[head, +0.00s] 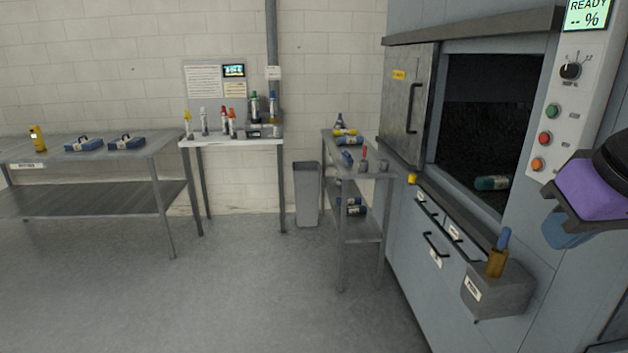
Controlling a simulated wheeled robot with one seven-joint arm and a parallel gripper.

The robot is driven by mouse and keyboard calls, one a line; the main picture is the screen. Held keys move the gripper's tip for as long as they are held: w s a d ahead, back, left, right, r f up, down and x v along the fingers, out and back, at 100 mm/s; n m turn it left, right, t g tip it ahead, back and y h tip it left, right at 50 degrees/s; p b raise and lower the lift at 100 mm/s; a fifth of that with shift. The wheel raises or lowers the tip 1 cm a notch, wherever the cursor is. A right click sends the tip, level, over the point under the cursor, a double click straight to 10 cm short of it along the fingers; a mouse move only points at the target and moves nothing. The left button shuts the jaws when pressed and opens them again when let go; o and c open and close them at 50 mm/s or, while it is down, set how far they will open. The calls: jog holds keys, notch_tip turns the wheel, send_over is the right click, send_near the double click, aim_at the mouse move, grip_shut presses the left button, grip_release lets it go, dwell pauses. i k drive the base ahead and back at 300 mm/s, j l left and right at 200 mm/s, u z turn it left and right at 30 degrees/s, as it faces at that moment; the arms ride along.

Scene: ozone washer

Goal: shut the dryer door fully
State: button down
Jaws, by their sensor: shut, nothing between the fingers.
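The dryer door (406,107) is a grey metal panel with a dark vertical handle and a yellow label. It stands open to the left of the dark chamber opening (490,110) in the blue-grey cabinet. Most of the opening shows uncovered. A dark teal bottle-like item (492,183) lies inside near the lower edge. I cannot make out my gripper's fingers anywhere in this view. A purple, black and blue shape fills the right edge, and I cannot tell what it is.
A control panel (583,100) stands right of the opening. A grey box (497,292) juts from the cabinet front. A small shelved table (356,166) with bottles stands left of the cabinet, near a bin (306,194). The floor (250,300) in front is clear.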

aim_at(410, 72)
jog(key=i+u, duration=0.25)
jog(key=i, duration=1.55)
